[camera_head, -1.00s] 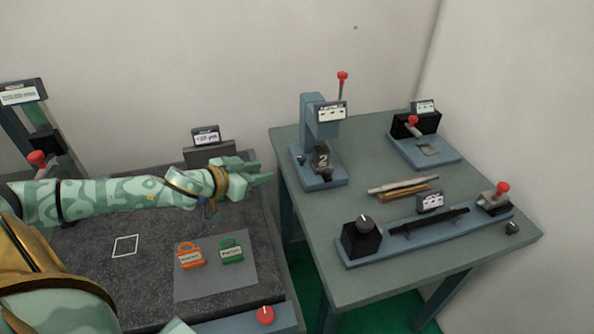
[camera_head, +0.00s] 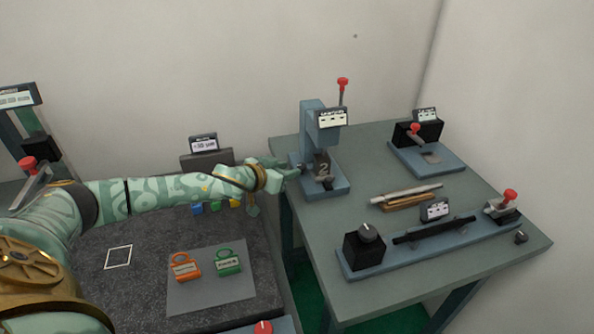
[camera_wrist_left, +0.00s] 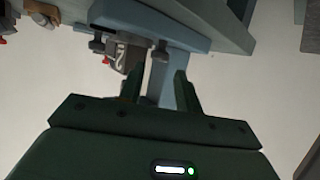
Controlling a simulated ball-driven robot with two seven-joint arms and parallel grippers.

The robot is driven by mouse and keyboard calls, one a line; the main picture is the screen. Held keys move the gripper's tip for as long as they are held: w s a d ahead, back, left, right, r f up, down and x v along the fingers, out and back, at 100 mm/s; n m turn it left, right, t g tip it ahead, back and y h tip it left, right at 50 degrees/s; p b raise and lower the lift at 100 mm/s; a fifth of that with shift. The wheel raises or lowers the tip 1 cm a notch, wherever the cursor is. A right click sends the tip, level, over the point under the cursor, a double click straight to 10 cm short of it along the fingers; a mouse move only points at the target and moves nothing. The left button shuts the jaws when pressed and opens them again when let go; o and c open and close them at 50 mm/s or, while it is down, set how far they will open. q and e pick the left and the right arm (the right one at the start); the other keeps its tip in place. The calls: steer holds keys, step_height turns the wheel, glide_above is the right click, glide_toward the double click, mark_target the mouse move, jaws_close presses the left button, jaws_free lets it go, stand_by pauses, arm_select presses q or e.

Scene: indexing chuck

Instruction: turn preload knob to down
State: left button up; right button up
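My left gripper (camera_head: 290,166) reaches in from the left, at the left edge of the right table, close to the left side of the blue press (camera_head: 313,128). In the left wrist view its two fingers (camera_wrist_left: 160,88) stand apart with nothing held between them. The press carries a dark block marked 2 (camera_head: 322,165), also visible beyond the fingers (camera_wrist_left: 122,57). A black dial knob (camera_head: 367,232) with a light pointer line sits on a black box at the front. No readable label shows which knob is the preload knob. My right gripper is not in view.
The right table (camera_head: 440,290) also holds a long blue fixture, light and brown rods (camera_head: 408,196) and a red-handled device (camera_head: 428,150). A gap separates the tables.

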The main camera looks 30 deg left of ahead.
mark_target(300, 167)
arm_select(q)
steer(key=x, duration=0.4)
steer(key=shift+w+f+b, duration=0.1)
steer(key=shift+b, duration=0.3)
steer(key=shift+w, duration=0.25)
